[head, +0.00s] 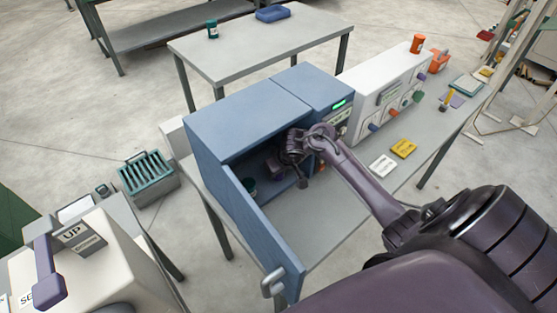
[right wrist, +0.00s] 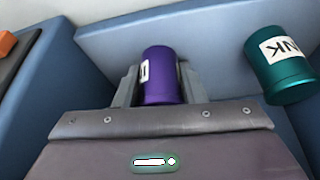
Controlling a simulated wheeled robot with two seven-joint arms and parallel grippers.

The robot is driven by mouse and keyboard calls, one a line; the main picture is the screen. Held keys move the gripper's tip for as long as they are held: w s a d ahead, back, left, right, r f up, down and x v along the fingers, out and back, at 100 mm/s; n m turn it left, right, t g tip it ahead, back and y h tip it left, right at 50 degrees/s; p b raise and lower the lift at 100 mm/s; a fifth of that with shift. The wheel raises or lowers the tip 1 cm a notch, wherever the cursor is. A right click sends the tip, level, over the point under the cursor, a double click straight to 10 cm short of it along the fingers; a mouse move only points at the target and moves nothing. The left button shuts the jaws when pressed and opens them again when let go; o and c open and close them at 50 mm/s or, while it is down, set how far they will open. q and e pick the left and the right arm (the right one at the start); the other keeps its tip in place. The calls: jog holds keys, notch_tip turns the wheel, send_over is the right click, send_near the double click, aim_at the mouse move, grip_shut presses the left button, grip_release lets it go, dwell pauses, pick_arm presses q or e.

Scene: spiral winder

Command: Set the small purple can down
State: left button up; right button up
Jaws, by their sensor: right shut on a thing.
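The small purple can (right wrist: 160,75) with a white label is between the fingers of my right gripper (right wrist: 160,88) in the right wrist view. The fingers are shut on its sides. I cannot tell whether the purple can touches the cabinet floor. My left gripper is out of view.
The blue cabinet door (head: 265,240) stands open at the front left, with a handle. A white machine (head: 385,92) with coloured knobs stands to the right. The table front is mostly clear.

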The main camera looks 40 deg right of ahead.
jog(key=o, duration=1)
jog(key=shift+f, duration=0.1)
jog(key=shift+r, duration=0.35)
jog(key=s, duration=1.2)
jog(key=shift+s+a+r+b, duration=0.2)
jog(key=shift+a+r+b, duration=0.1)
jog(key=shift+a+r, duration=0.1)
